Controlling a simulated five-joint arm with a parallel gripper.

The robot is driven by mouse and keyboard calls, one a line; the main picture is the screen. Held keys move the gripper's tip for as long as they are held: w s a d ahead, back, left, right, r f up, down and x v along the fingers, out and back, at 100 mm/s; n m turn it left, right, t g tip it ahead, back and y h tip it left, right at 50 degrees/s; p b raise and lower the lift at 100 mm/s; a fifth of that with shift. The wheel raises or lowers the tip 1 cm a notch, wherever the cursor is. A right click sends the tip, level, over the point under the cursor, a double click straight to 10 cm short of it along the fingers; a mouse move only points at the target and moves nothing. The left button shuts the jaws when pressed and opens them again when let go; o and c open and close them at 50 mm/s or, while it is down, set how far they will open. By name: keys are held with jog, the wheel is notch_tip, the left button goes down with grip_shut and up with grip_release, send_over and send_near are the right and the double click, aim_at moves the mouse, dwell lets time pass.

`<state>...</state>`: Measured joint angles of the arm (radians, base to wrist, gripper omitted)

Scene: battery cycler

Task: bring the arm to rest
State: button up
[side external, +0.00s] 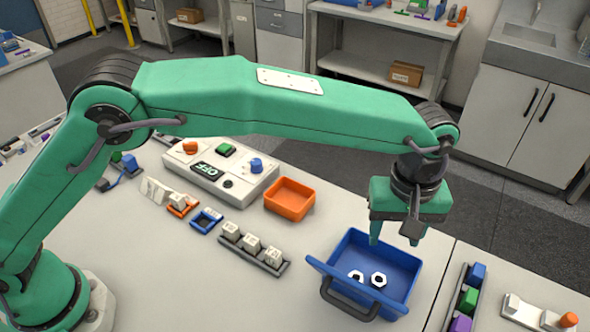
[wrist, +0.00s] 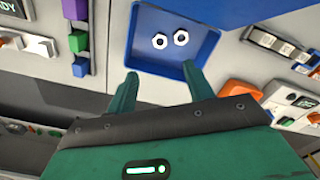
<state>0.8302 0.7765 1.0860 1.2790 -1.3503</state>
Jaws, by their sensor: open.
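My gripper (side external: 395,236) hangs from the stretched-out green arm, above the far edge of a blue bin (side external: 340,262). Its two fingers point down, stand apart and hold nothing. In the wrist view my gripper (wrist: 160,76) shows its fingers spread at the near edge of the bin (wrist: 148,66). Two white hex nuts with dark holes, one nut (side external: 378,280) and another (side external: 357,275), lie on the bin floor. They also show in the wrist view, the right nut (wrist: 181,37) and the left nut (wrist: 159,42).
A dark rack (side external: 254,250) holds white blocks. Right of the bin, another rack holds blue, green and purple blocks (side external: 468,300). The table front left of the bin is clear.

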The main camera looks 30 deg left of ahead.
jog(key=shift+r, duration=0.15)
dwell(0.3)
jog(key=a+r+m+t, duration=0.1)
jog(key=a+r, duration=0.4)
jog(key=a, duration=0.3)
jog(key=a+r+m+t+h, duration=0.1)
jog(key=a+r, duration=0.3)
jog(key=a, duration=0.4)
jog(key=a+r+m, duration=0.1)
jog(key=a+r, duration=0.4)
jog(key=a, duration=0.3)
jog(key=s+a+f+m+t, duration=0.1)
jog(key=s+a, duration=0.7)
jog(key=a, duration=0.2)
jog(key=s+a+f+m+t+y, duration=0.1)
jog(key=s+a+f+m+t, duration=0.1)
jog(key=s+a, duration=0.7)
jog(key=shift+s+a+f+t, duration=0.25)
jog(key=shift+s+a+t, duration=0.05)
jog(key=shift+a, duration=0.1)
